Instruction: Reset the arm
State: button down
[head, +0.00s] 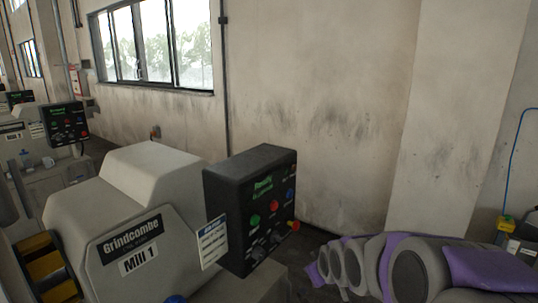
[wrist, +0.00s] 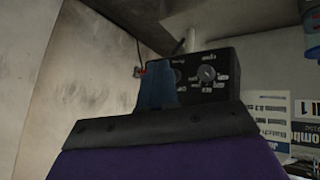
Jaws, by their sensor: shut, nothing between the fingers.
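My gripper (wrist: 157,88) shows in the wrist view as a blue-grey finger piece rising from a dark bar with a purple part below. It is shut and holds nothing. Behind it is the black control box (wrist: 212,78) with dials on its face; the gripper overlaps the box's left part, and I cannot tell the gap between them. In the head view, my grey and purple arm lies folded at lower right. The control box (head: 250,210) stands left of it, with green, red and blue buttons and a red knob at its right side. I cannot make out the gripper's fingertips in the head view.
The cream Mill 1 machine (head: 150,185) fills the lower left, with a label plate (head: 212,242) beside the control box. Another mill with its own black box (head: 65,123) stands farther left. A stained wall (head: 310,110) and window (head: 155,42) are behind.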

jog(key=s+d+f+m+g+h, duration=0.1)
jog(key=s+m+g, duration=0.5)
jog(key=s, duration=3.2)
jog(key=f+g, duration=0.1)
jog(key=g, duration=0.3)
jog(key=shift+s+d+f, duration=0.15)
jog(key=shift+s, duration=0.25)
jog(key=c, duration=1.8)
grip_release()
